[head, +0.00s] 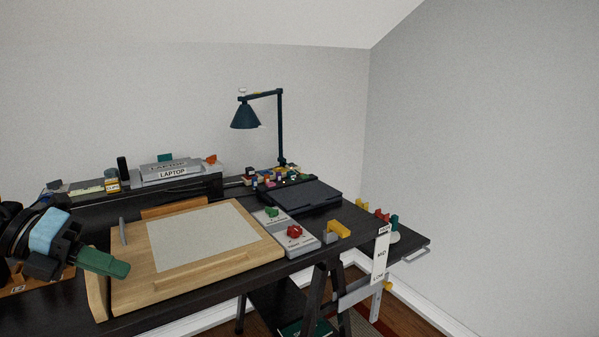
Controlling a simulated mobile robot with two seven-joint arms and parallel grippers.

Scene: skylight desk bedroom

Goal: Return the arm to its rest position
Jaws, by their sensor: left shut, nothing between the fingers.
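My left gripper (122,268) shows at the left of the head view, with green fingers, a black body and a light blue part on it. Its fingers are shut with nothing between them. It appears over the left part of a wooden board (265,254) that has a pale grey sheet (205,237) on it. I cannot tell how far above the board it is. My right gripper is not in view.
The board lies on a black desk (160,318). Right of it stand a grey panel with a red knob (295,231), a yellow piece (339,229) and a black laptop (300,196). Behind are a dark lamp (245,116) and a shelf with a box marked LAPTOP (172,173).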

